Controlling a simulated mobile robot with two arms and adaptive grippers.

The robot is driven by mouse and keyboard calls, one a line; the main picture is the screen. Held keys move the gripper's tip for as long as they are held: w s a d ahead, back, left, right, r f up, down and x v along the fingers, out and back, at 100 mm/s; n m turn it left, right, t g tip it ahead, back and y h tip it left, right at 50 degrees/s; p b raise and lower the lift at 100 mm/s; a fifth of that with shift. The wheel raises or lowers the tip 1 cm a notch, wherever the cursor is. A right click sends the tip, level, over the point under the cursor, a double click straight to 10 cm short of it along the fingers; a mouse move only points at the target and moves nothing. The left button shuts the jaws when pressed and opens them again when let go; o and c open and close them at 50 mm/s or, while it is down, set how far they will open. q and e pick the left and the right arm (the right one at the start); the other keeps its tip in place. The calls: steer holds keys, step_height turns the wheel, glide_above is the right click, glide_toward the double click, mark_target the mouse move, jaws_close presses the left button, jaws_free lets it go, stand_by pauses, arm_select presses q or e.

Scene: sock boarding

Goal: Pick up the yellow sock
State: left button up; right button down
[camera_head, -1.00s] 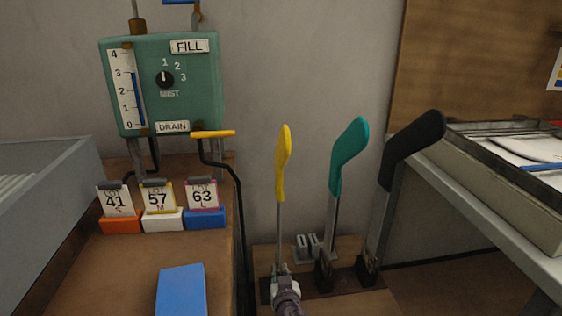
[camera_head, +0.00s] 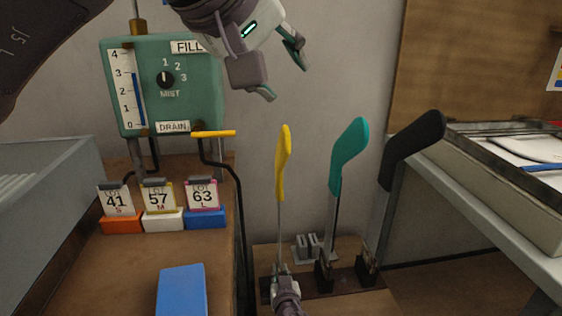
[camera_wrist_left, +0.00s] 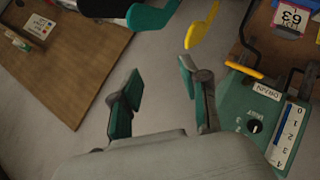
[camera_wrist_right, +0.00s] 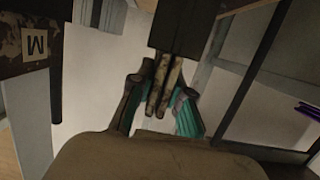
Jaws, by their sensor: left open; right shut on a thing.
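The yellow sock (camera_head: 283,165) sits upright on a thin metal stand, the leftmost of three. It also shows in the left wrist view (camera_wrist_left: 202,27). My left gripper (camera_head: 287,80) is open and empty, above the yellow sock and apart from it; in its wrist view its two fingers (camera_wrist_left: 160,97) point toward the sock. My right gripper (camera_head: 285,277) is low at the foot of the yellow sock's stand. In the right wrist view it (camera_wrist_right: 160,100) is shut on a mottled brown piece (camera_wrist_right: 164,80) below a dark block.
A teal sock (camera_head: 347,155) and a black sock (camera_head: 412,147) stand to the right. A green control box (camera_head: 195,85) with a yellow lever (camera_head: 213,133) is at left, partly behind my left arm. Tags sit on the bench, with a blue block (camera_head: 182,291) in front. A tray (camera_head: 500,185) is at right.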

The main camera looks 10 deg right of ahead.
mark_target(284, 139)
arm_select(q)
steer(key=w+d+f+m+t+y, duration=0.35)
steer(key=f+y, duration=0.25)
steer(key=f, duration=0.4)
steer(key=shift+t, duration=0.65)
steer(key=x, duration=0.8)
steer(key=a+x, duration=0.1)
steer(key=x, duration=0.3)
steer(key=shift+w+f, duration=0.3)
steer(key=shift+f, duration=0.1)
jaws_close()
